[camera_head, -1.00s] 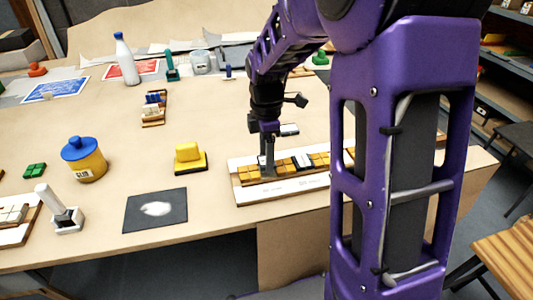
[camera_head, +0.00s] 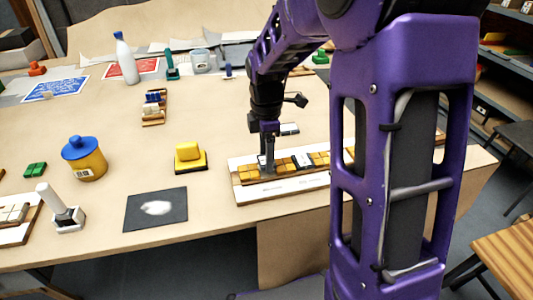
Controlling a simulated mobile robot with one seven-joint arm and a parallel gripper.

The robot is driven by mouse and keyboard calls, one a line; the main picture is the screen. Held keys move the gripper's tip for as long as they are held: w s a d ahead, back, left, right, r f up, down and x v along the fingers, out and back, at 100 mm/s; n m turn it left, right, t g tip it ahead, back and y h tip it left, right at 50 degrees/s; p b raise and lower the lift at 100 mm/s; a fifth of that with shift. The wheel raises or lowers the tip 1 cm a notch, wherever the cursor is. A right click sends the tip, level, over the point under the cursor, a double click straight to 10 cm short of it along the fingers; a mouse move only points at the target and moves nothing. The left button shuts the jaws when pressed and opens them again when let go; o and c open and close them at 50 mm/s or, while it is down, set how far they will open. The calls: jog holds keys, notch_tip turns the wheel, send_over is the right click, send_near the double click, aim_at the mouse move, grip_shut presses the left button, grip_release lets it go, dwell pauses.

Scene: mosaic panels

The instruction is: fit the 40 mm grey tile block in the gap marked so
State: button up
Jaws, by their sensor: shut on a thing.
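My gripper (camera_head: 268,165) points straight down over the left part of a long wooden panel (camera_head: 282,188) with a white front strip. The panel holds a row of yellow-orange tiles (camera_head: 250,177) with a white tile (camera_head: 303,161) among them. The gripper is shut on a small grey block at the row, mostly hidden by the fingers. I cannot tell whether the block sits in a gap or just above it. The markings on the white strip are too small to read, and my arm hides the panel's right part.
A yellow block on a black base (camera_head: 189,157) and a dark mat with white powder (camera_head: 156,208) lie left of the panel. A yellow glue pot with a blue lid (camera_head: 84,158) and a white-handled tool (camera_head: 62,209) stand farther left.

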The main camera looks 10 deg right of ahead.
jog(key=shift+f+b, duration=0.65)
jog(key=shift+f, duration=0.45)
jog(key=o, duration=1.5)
jog(key=shift+c, duration=0.2)
notch_tip(320, 180, up, 18)
jog(key=p, duration=0.3)
jog(key=shift+f, duration=0.25)
jog(key=shift+d, duration=0.1)
